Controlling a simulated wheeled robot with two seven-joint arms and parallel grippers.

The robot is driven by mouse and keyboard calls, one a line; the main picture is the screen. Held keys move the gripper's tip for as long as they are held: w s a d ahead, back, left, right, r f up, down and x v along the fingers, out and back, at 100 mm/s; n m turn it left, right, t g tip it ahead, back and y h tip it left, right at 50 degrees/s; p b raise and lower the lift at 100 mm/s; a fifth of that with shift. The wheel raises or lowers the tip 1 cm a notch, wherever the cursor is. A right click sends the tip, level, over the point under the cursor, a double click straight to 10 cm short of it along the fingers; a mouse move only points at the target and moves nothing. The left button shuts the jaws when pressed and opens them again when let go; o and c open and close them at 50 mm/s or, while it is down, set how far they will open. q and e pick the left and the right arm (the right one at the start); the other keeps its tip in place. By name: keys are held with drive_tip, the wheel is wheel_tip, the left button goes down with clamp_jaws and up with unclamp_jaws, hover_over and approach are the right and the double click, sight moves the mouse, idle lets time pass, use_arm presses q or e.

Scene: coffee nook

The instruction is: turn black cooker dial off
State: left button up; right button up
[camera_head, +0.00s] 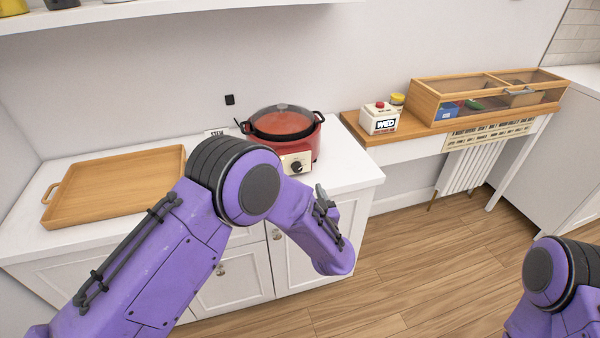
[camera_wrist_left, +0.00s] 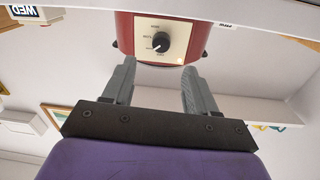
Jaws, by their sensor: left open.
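The black cooker dial (camera_head: 297,167) sits on a cream panel on the front of a red cooker (camera_head: 309,139). In the left wrist view, which is upside down, the dial (camera_wrist_left: 161,43) shows a white pointer mark toward the lower left; the small labels around it are too blurred to read. My left gripper (camera_wrist_left: 157,66) is open and empty, its two grey fingers aimed at the dial, one to each side of it and apart from it. In the head view its grey fingers (camera_head: 323,198) show in front of and below the cooker. My right gripper is out of view.
The cooker has a glass lid (camera_head: 283,121) and stands near the right end of a white counter (camera_head: 350,176). A wooden tray (camera_head: 115,184) lies at left. A side table holds a "WED" block (camera_head: 379,121) and a glass-topped wooden case (camera_head: 490,95). Cabinet doors are below.

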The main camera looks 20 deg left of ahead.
sight(298, 170)
use_arm(q)
drive_tip(key=p+x, duration=0.1)
drive_tip(key=x, duration=0.7)
drive_tip(key=shift+w+a, duration=0.15)
drive_tip(key=c, duration=1.1)
